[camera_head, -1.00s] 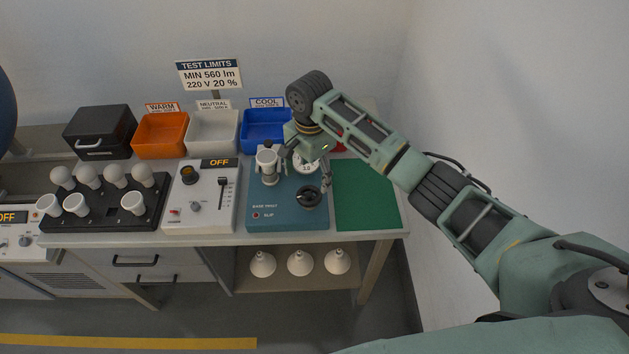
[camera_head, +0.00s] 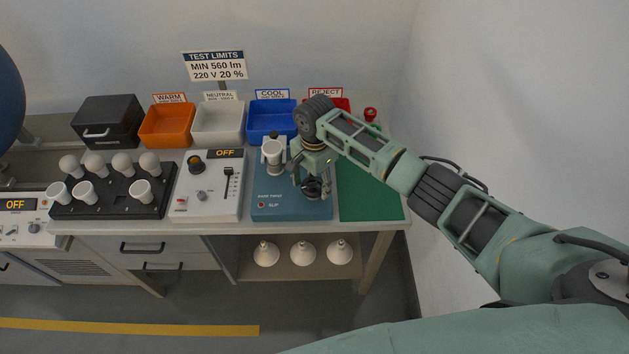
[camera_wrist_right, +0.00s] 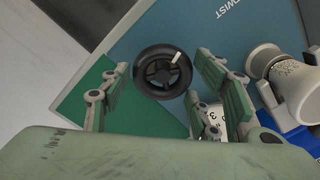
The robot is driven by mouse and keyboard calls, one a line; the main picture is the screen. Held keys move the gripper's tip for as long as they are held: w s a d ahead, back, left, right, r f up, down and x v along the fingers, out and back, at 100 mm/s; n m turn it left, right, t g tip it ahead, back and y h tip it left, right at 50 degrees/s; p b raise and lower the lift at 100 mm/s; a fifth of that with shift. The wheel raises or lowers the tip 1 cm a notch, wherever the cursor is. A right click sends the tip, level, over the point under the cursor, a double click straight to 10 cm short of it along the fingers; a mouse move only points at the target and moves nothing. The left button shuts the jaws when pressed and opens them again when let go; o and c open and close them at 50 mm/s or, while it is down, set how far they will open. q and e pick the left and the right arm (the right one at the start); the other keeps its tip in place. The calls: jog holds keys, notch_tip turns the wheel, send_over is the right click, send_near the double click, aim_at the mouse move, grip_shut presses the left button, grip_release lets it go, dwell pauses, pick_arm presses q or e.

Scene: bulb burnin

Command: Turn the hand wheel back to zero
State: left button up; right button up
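The black hand wheel (camera_head: 312,190) is on the blue base-twist fixture (camera_head: 285,205), partly hidden by my right gripper (camera_head: 313,182) in the head view. In the right wrist view the hand wheel (camera_wrist_right: 162,72) shows whole, with a small pale handle at its upper right rim. My right gripper (camera_wrist_right: 165,92) is open, its fingers on either side of the wheel, apparently not gripping it. A white dial (camera_wrist_right: 212,120) is half hidden behind a finger; its reading is unclear. My left gripper is out of view.
A green mat (camera_head: 370,200) lies right of the fixture. A white tester (camera_head: 208,190) marked OFF stands at its left. Orange (camera_head: 168,125), white (camera_head: 217,123) and blue (camera_head: 270,120) bins line the back. A red button (camera_head: 371,113) is at the back right.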

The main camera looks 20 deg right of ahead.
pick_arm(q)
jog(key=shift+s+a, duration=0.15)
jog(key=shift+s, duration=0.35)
pick_arm(e)
jog(key=c, duration=0.6)
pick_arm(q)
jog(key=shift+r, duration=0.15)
pick_arm(e)
jog(key=shift+c, duration=0.4)
